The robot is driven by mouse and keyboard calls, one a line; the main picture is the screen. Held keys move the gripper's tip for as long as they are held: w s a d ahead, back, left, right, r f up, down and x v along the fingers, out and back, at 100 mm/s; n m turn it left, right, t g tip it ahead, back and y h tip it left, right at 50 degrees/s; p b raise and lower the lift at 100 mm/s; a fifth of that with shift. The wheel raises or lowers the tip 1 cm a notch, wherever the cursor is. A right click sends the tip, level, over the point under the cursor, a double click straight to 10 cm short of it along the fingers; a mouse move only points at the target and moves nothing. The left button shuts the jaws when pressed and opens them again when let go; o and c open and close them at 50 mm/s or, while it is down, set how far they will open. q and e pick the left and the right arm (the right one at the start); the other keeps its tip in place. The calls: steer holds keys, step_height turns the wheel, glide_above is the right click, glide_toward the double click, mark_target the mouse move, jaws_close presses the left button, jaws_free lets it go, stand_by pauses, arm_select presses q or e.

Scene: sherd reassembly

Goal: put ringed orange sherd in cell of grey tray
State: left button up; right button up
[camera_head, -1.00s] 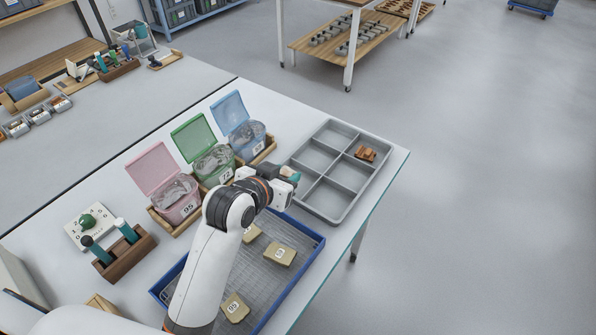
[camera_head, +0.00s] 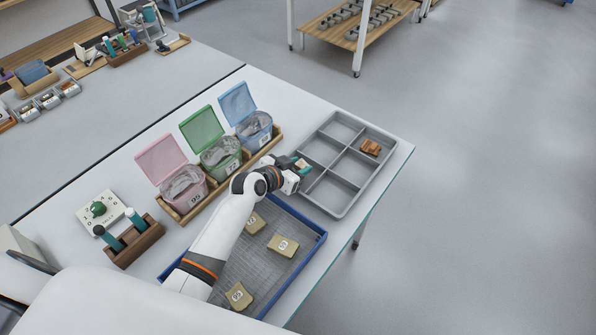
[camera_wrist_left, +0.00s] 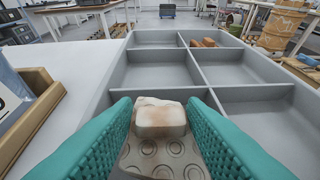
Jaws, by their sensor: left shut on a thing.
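My left gripper (camera_head: 302,166) is shut on a pale sherd (camera_wrist_left: 165,155) with stamped rings; its two teal fingers (camera_wrist_left: 160,108) press its sides in the left wrist view. The sherd looks beige with orange-brown patches, and is mostly hidden by the fingers in the head view. The grey tray (camera_head: 343,213) has several cells in two columns. The gripper is over the tray's left edge in the head view, with the sherd above the near part of the tray. An orange-brown sherd piece (camera_head: 371,147) lies in the far right cell. My right gripper is not in view.
A blue-rimmed tray (camera_head: 300,259) with several tagged tan sherds lies in front of the grey tray. Pink (camera_head: 185,190), green (camera_head: 220,158) and blue (camera_head: 254,130) open-lidded boxes stand left.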

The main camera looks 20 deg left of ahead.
arm_select(q)
steer(key=shift+f, duration=1.05)
steer(key=shift+f, duration=0.15)
steer(key=o, duration=1)
steer(key=shift+c, duration=0.2)
steer(key=shift+r, duration=0.25)
steer(key=v, duration=1.2)
steer(key=shift+a+f, duration=0.1)
steer(key=shift+f, duration=0.05)
